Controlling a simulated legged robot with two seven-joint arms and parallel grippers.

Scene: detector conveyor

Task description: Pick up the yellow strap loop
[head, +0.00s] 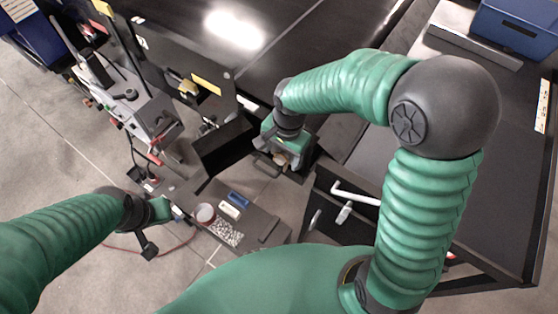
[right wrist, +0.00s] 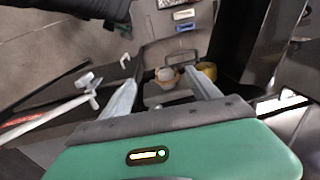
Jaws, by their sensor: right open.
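In the right wrist view a yellow rounded piece (right wrist: 207,71), possibly the strap loop, shows just beyond the right fingertip. I cannot tell whether either is touched. My right gripper (right wrist: 158,77) is open, fingers spread. In the head view my right gripper (head: 280,160) points down beside the black conveyor, and its own body hides part of what is under it. My left gripper (head: 152,240) hangs at the lower left, away from these pieces; its jaw opening is unclear.
A grey machine (head: 150,115) stands at left. The conveyor (head: 285,55) and a dark table with a white handle (head: 352,195) flank my right arm.

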